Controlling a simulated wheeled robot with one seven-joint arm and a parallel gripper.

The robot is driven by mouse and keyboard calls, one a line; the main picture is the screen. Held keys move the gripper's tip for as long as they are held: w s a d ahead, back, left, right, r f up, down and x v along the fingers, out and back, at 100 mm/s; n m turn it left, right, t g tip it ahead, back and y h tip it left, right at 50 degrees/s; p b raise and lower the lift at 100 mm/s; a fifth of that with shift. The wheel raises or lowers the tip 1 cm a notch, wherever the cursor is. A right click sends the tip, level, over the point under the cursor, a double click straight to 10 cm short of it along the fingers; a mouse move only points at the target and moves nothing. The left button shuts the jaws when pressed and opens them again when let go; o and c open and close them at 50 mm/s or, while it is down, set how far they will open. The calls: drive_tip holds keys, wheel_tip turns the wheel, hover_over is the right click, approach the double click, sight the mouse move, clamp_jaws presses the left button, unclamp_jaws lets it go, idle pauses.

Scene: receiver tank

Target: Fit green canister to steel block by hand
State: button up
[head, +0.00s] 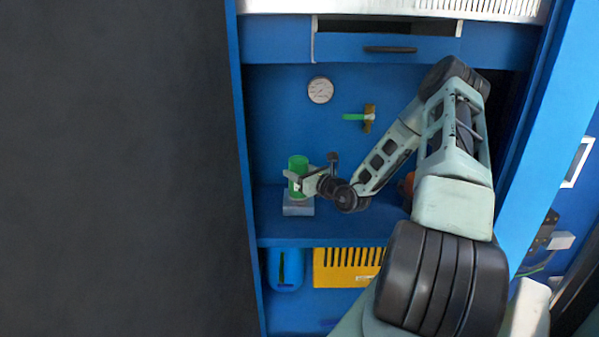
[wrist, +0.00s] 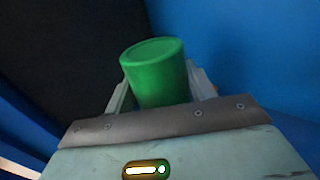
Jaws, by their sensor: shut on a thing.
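The green canister (head: 298,164) stands roughly upright over the steel block (head: 298,207) on the blue shelf in the head view. My gripper (head: 297,182) is shut on the canister from the right side. In the wrist view the canister (wrist: 157,72) sits between the two fingers of my gripper (wrist: 160,92). The lower part of the canister is partly hidden by the fingers. I cannot tell whether its base touches the block or is threaded to it. The block is not visible in the wrist view.
A round gauge (head: 320,90) and a green-handled valve (head: 362,117) are on the blue back panel. The shelf (head: 340,226) has free room right of the block. Below are a blue container (head: 286,270) and a yellow slotted box (head: 345,266). A drawer (head: 388,48) is above.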

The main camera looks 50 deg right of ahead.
drive_tip(key=m+h, duration=0.1)
drive_tip(key=h, duration=0.1)
drive_tip(key=m+h, duration=0.1)
drive_tip(key=h, duration=0.1)
drive_tip(key=shift+w+a+m+g, duration=0.15)
drive_tip(key=shift+a+m+g, duration=0.2)
drive_tip(key=shift+m+g, duration=0.05)
drive_tip(key=shift+d+m+g+h, duration=0.3)
drive_tip(key=shift+m+h, duration=0.2)
drive_tip(key=shift+h, duration=0.3)
drive_tip(key=o, duration=1.4)
drive_tip(key=shift+c, duration=0.2)
drive_tip(key=p+v, duration=0.2)
drive_tip(key=v, duration=0.5)
